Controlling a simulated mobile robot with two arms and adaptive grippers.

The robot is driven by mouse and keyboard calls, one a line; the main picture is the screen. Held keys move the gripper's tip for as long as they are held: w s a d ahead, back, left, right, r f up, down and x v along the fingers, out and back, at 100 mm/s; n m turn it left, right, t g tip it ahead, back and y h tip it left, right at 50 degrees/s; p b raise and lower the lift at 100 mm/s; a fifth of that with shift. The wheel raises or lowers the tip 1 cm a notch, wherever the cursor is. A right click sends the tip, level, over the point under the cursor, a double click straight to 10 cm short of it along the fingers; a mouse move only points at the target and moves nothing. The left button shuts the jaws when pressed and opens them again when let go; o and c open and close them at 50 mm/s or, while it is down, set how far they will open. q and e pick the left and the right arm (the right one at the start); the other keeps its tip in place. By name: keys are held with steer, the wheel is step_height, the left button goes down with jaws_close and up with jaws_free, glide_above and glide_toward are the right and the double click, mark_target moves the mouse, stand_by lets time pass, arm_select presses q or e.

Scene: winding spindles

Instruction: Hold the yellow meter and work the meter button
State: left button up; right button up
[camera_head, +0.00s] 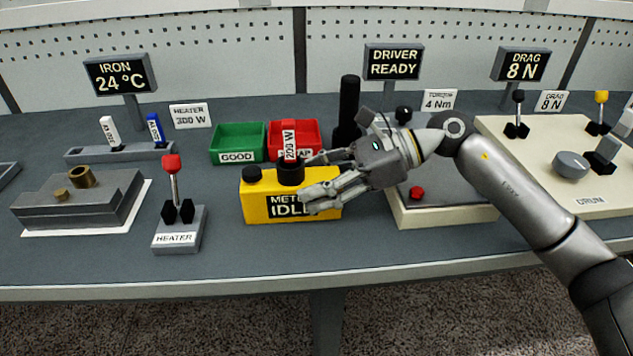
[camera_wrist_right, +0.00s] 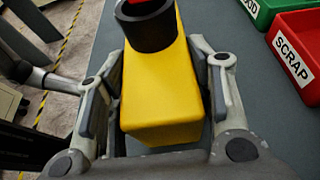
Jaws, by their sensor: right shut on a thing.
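The yellow meter (camera_head: 270,209) stands on the bench, and its display reads "METER IDLE". A small black button (camera_head: 252,174) sits on its top left. A black round socket (camera_head: 291,173) is on its top, with a piece labelled "200 W" (camera_head: 290,142) upright at it. My right gripper (camera_head: 308,180) is shut on the right end of the meter, one finger on the near side and one on the far side. In the right wrist view the yellow body (camera_wrist_right: 160,90) lies between both fingers. The button is not visible there. My left gripper is not in view.
Behind the meter are a green GOOD bin (camera_head: 238,140) and a red SCRAP bin (camera_head: 308,128). A heater lever box (camera_head: 180,232) stands to its left. A driver base (camera_head: 440,212) is to its right, under my right arm. The bench front before the meter is clear.

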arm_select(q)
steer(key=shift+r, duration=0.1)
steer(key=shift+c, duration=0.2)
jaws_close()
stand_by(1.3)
